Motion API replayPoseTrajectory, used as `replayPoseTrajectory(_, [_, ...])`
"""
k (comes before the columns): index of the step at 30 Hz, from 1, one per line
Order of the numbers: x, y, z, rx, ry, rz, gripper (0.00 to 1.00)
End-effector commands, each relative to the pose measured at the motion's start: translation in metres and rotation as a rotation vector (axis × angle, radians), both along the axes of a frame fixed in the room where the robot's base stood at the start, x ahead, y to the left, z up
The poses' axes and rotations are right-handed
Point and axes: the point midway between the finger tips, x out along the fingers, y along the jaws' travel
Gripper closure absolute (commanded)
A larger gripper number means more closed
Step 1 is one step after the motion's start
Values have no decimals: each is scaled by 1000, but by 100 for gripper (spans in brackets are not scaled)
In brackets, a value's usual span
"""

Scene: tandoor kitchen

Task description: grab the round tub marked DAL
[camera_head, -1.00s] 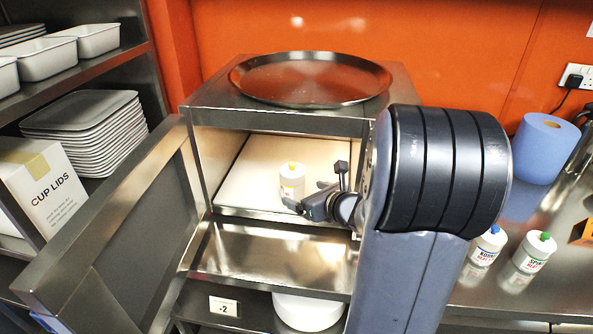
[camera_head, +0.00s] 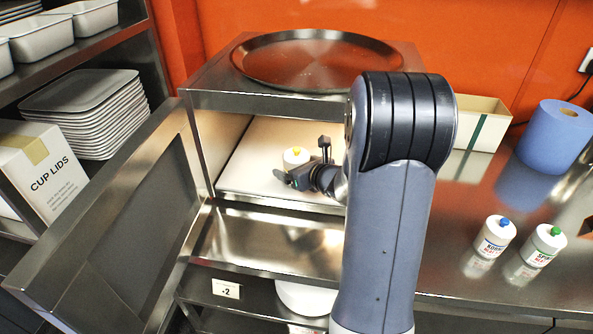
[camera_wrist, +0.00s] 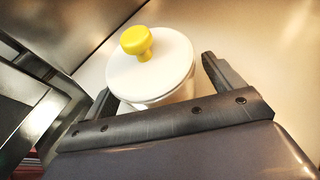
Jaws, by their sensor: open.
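A round white tub (camera_head: 295,156) with a yellow knob on its lid stands upright inside the open metal cabinet (camera_head: 210,101). Its label is not readable, so I cannot confirm the DAL mark. In the wrist view the tub (camera_wrist: 150,72) sits between the two fingers of my gripper (camera_wrist: 157,76). The gripper is open, with one finger on each side of the tub; I cannot tell whether either touches it. In the head view my gripper (camera_head: 301,160) reaches in from the right and covers part of the tub.
The cabinet's door (camera_head: 115,225) hangs open at the left. A round tray (camera_head: 318,60) lies on the cabinet top. Blue-capped (camera_head: 495,236) and green-capped (camera_head: 543,245) bottles stand on the right counter, with a blue paper roll (camera_head: 553,137) behind.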

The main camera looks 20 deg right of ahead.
Motion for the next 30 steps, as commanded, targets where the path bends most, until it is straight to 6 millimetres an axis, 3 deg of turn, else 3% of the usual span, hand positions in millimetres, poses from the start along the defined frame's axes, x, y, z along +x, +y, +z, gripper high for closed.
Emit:
replayPoseTrajectory(4, [0, 0, 0, 0, 0, 0, 13])
replayPoseTrajectory(26, [0, 0, 1, 0, -2, 0, 72])
replayPoseTrajectory(30, [0, 0, 1, 0, -2, 0, 73])
